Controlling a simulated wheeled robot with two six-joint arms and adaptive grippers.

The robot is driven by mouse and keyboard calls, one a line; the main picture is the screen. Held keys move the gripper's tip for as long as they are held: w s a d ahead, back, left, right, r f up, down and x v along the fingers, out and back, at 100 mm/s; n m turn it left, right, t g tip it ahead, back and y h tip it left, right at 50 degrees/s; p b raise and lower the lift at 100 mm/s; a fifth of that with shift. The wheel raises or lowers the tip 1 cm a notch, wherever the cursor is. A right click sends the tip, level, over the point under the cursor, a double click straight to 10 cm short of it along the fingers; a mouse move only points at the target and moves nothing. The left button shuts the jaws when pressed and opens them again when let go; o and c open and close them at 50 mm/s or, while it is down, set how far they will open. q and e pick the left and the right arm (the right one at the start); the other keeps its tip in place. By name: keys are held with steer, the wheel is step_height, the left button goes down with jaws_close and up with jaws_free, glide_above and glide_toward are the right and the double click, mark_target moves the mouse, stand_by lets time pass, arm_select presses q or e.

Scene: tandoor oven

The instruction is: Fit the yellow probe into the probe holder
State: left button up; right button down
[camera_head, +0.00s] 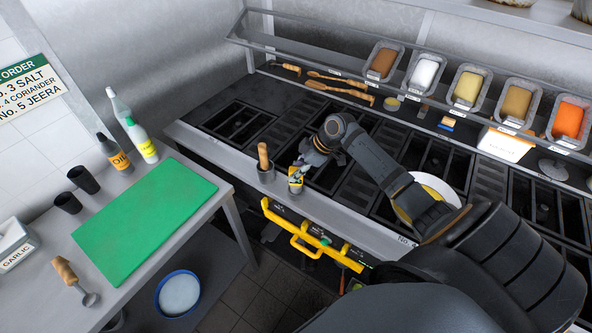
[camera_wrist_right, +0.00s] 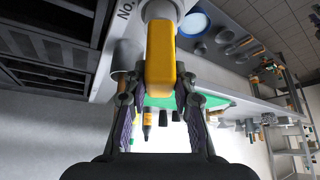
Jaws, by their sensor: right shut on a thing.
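The yellow probe (camera_wrist_right: 160,62) is between the fingers of my right gripper (camera_wrist_right: 158,88), which is shut on its handle. In the head view the right gripper (camera_head: 300,172) is at the front edge of the range, with the small yellow probe (camera_head: 296,172) under it. A pale grey round holder (camera_wrist_right: 166,9) is at the probe's far end in the wrist view. The probe overlaps the holder; I cannot tell how deep its tip is, as the handle hides it. My left gripper is not in view.
A grey cup with a wooden-handled tool (camera_head: 263,156) stands just left of the right gripper. A yellow rail (camera_head: 310,240) runs along the range front. A green board (camera_head: 150,220) lies on the left table, with bottles (camera_head: 140,140) behind it. Spice tins (camera_head: 425,72) line the shelf.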

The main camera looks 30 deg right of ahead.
steer(key=shift+f+b, duration=0.65)
steer(key=shift+f, duration=0.4)
steer(key=c, duration=1)
jaws_free()
steer(key=shift+r, duration=0.15)
steer(key=p+v, duration=0.7)
steer(key=v, duration=0.1)
steer(key=shift+p, duration=0.4)
